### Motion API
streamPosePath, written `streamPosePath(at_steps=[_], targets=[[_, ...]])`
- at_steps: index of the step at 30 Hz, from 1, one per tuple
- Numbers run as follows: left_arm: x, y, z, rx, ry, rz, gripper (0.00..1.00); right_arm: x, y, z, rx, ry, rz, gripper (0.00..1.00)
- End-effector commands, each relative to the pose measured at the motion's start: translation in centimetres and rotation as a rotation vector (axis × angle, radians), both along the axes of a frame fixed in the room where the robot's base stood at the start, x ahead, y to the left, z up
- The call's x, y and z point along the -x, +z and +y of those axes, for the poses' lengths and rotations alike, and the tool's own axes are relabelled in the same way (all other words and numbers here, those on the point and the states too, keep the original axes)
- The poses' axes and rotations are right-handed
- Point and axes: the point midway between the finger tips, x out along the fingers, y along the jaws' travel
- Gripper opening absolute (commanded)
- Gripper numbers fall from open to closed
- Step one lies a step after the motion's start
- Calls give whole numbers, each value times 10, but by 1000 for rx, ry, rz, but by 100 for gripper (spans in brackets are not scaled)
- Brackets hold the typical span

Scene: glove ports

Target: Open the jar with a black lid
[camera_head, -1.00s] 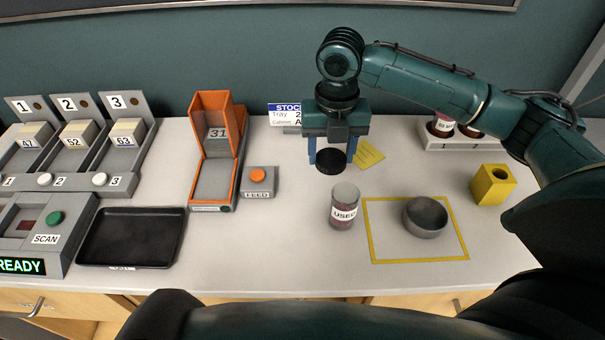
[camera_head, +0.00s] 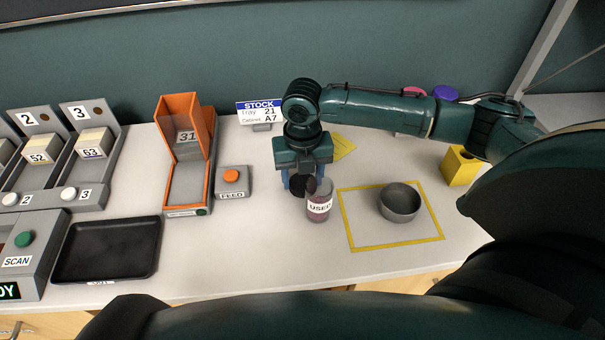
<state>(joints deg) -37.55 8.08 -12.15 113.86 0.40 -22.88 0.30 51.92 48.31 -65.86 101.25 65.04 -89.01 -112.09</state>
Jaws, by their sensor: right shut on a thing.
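A clear jar with a white USED label (camera_head: 319,207) stands upright on the counter, left of the yellow outline. Its top looks open, and dark reddish contents show low in it. My right gripper (camera_head: 300,185) points down just behind and left of the jar. It is shut on a round black lid (camera_head: 298,187) between its blue fingers. The lid is close to the counter; I cannot tell if it touches. The jar partly hides the right finger. My left gripper is not in view.
A grey bowl (camera_head: 400,203) sits inside the yellow outline (camera_head: 356,247). A yellow block (camera_head: 459,167) is to the right. An orange feeder (camera_head: 165,190), feed button (camera_head: 231,177) and black tray (camera_head: 105,250) are left. Pink (camera_head: 414,91) and purple (camera_head: 446,93) lids show behind my arm.

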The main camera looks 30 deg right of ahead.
Motion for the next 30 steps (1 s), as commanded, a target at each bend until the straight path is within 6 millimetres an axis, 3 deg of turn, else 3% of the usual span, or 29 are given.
streamPosePath(at_steps=[9, 17, 23, 30], targets=[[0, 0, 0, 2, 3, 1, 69, 0, -1, 0, 0, 0, 1, 75], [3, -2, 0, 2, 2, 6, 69, 0, 2, 0, -1, 0, -1, 75], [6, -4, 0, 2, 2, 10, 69, -1, 29, 0, -1, 0, -4, 75], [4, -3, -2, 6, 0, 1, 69, -1, 81, 0, -1, 0, -4, 75]])
